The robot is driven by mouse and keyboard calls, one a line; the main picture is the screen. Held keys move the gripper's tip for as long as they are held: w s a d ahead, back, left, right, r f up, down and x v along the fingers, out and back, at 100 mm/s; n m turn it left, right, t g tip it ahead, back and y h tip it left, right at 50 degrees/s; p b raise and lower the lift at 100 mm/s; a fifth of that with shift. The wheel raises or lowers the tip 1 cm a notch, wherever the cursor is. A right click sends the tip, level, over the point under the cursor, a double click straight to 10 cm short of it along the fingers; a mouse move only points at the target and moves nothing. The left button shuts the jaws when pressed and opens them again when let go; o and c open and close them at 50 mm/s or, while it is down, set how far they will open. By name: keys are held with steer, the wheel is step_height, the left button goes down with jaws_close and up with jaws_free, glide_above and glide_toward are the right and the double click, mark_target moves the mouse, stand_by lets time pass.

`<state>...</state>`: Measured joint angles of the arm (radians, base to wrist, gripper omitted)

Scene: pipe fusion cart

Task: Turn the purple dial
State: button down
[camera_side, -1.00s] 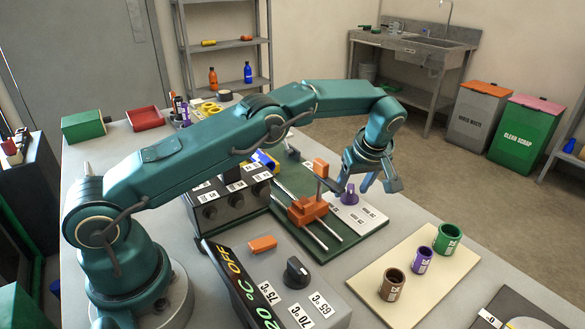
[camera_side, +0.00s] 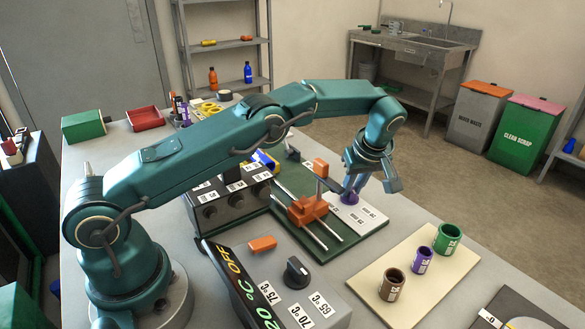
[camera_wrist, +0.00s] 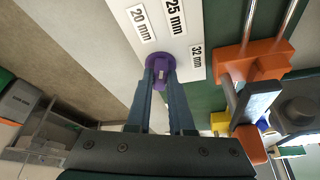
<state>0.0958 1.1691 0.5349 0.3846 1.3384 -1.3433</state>
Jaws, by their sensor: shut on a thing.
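The purple dial (camera_wrist: 160,66) sits on a white plate (camera_wrist: 120,14) with labels reading 20 mm, 25 mm and 32 mm. In the side view the dial (camera_side: 350,197) shows only in part below my fingers. My gripper (camera_wrist: 161,78) points down at the dial, and its two fingers are shut on the dial's raised grip, one on each side. In the side view my gripper (camera_side: 354,188) stands at the plate (camera_side: 362,215) on the green base.
An orange clamp (camera_side: 308,207) on metal rails stands close left of the dial. A board (camera_side: 440,262) with brown, purple and green pipe pieces lies to the right. A control box with a black knob (camera_side: 297,272) is in front.

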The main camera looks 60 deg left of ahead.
steer(key=shift+w+r, duration=0.1)
steer(key=shift+w, duration=0.05)
stand_by(0.4)
steer(key=c, duration=0.6)
jaws_free()
steer(key=shift+c, duration=0.2)
steer(key=shift+v, duration=2.55)
steer(key=shift+s, duration=0.2)
steer(key=shift+c, duration=0.8)
steer(key=shift+x, duration=2.65)
